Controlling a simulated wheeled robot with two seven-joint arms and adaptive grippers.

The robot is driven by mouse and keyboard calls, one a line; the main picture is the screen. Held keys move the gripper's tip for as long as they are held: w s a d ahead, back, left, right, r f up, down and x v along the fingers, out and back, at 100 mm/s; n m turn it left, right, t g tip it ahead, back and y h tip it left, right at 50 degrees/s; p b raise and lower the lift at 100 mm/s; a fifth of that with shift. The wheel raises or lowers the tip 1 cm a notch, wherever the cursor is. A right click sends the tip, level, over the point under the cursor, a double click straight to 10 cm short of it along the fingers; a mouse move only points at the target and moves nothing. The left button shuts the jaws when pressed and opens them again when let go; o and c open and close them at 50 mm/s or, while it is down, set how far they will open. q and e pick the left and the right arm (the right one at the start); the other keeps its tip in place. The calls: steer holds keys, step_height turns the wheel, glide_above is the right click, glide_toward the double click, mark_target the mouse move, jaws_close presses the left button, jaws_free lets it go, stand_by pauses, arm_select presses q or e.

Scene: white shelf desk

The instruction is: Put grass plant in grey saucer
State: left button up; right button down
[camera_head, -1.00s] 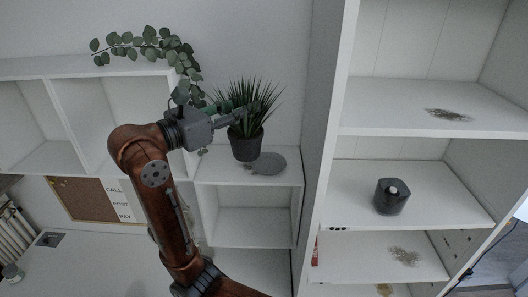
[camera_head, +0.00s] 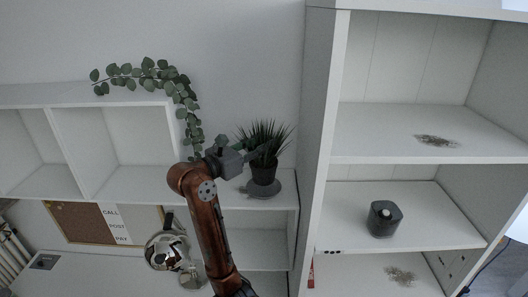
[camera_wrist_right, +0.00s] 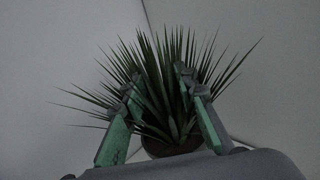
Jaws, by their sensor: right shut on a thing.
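The grass plant (camera_head: 264,138) has spiky dark green leaves in a dark pot (camera_head: 263,171). My right gripper (camera_head: 258,152) comes from the left and is shut on the plant; its fingers are partly hidden among the leaves. In the right wrist view, the green-padded fingers (camera_wrist_right: 160,110) lie on both sides of the leaves of the plant (camera_wrist_right: 165,85). The grey saucer (camera_head: 264,190) lies on the white shelf directly below the pot, partly hidden by it. The pot is upright over the saucer; I cannot tell whether they touch. My left gripper is not in view.
A trailing leafy plant (camera_head: 150,78) hangs over the cubby top at the left. A tall white shelf unit (camera_head: 322,130) stands close on the right, with a dark round device (camera_head: 384,218) inside. A shiny metallic object (camera_head: 167,250) is at the lower left.

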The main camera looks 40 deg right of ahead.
steer(key=shift+d+f, duration=0.2)
steer(key=f, duration=0.1)
steer(key=f+p, duration=0.1)
steer(key=f, duration=0.1)
steer(key=shift+w+d+f, duration=0.1)
steer(key=shift+w+d, duration=0.05)
steer(key=shift+d, duration=0.05)
steer(key=shift+f, duration=0.1)
steer(key=shift+a, duration=0.1)
steer(key=shift+f, duration=0.1)
steer(key=shift+f, duration=0.15)
steer(key=c, duration=1.5)
jaws_free()
